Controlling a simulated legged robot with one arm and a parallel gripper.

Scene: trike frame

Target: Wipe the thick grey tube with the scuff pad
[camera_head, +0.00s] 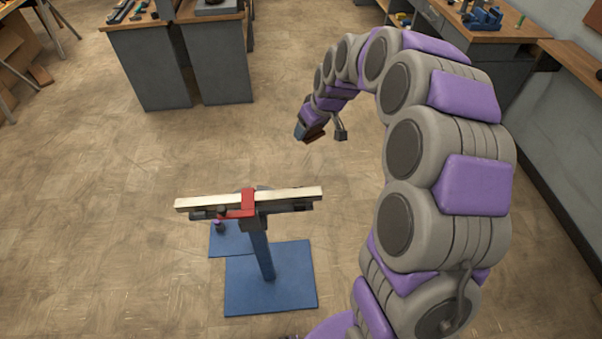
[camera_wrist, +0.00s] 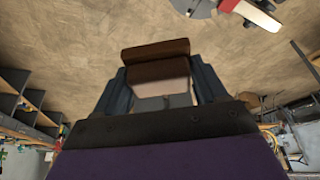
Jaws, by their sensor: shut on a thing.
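My gripper (camera_head: 311,134) hangs in the air, above and beyond the work stand, shut on a brown scuff pad (camera_head: 316,133). In the wrist view the pad (camera_wrist: 156,50) sits across the tips of the two dark fingers (camera_wrist: 160,88). The stand (camera_head: 261,255) bears a long pale bar (camera_head: 290,195) under a red clamp (camera_head: 248,203). A small grey rounded part shows just behind the clamp; I cannot tell if it is the thick grey tube. In the wrist view the red clamp (camera_wrist: 228,5) and pale bar (camera_wrist: 258,15) show at the top right. The pad is apart from them.
Grey workbenches (camera_head: 155,75) with tools stand at the back left. Another bench (camera_head: 455,22) with a blue vise (camera_head: 482,18) is at the back right. The floor around the stand is clear.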

